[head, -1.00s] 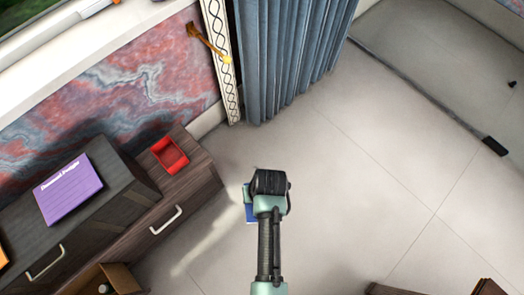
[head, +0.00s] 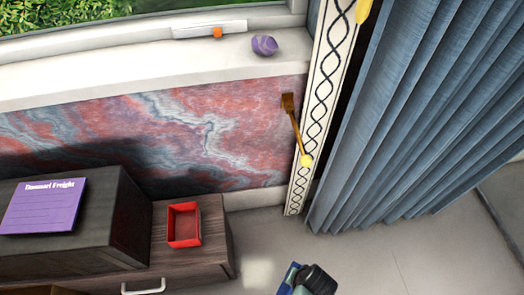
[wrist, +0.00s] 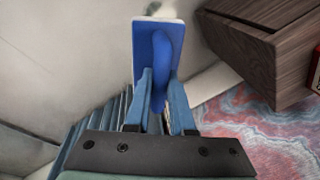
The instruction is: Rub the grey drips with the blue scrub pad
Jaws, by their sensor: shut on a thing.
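The blue scrub pad (wrist: 150,38) has a blue back with a raised grip and a pale edge. My gripper (wrist: 161,82) is shut on that grip, with a blue finger on either side. In the head view the pad (head: 288,278) shows partly beside my dark wrist at the bottom edge, over the floor. The pad's rubbing face is turned away from the wrist view. I cannot make out any grey drips; the red and grey marbled wall panel (head: 235,140) has grey veins of its own.
A wooden drawer unit (head: 215,240) with a red open box (head: 184,226) stands at the left. A brass lever (head: 296,125) juts from the wall beside the blue curtain (head: 420,120). Floor (head: 370,262) at the lower right is clear.

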